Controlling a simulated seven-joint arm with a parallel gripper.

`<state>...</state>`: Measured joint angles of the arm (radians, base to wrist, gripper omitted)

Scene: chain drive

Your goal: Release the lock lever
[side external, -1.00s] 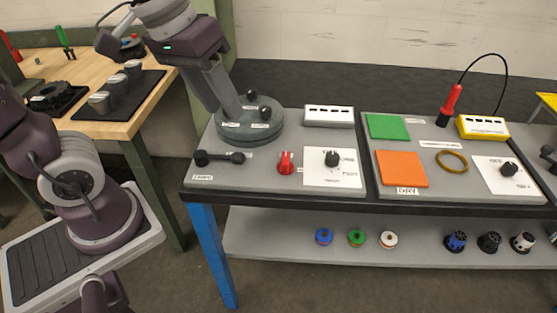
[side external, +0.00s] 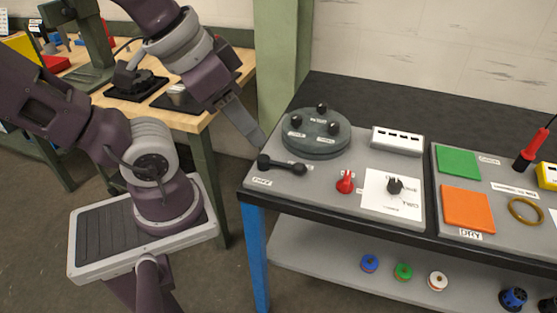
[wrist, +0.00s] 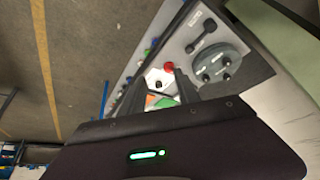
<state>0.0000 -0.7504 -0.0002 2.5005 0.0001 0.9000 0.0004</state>
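A black lever (side external: 282,165) with a round knob at each end lies at the front left of the grey panel, by a small white label too small to read surely. I take it for the lock lever; it also shows in the wrist view (wrist: 201,37). A dark round disc (side external: 316,142) with three black knobs sits just behind it. My gripper (side external: 258,138) is up and left of the lever, beside the disc, apart from both. In the wrist view its two dark fingers stand apart with nothing between them. Its exact height above the panel is hard to tell.
A red knob (side external: 345,182) and a black knob on a white card (side external: 403,203) stand right of the lever. A white box (side external: 397,140) is behind them. A green post (side external: 277,70) rises behind my gripper.

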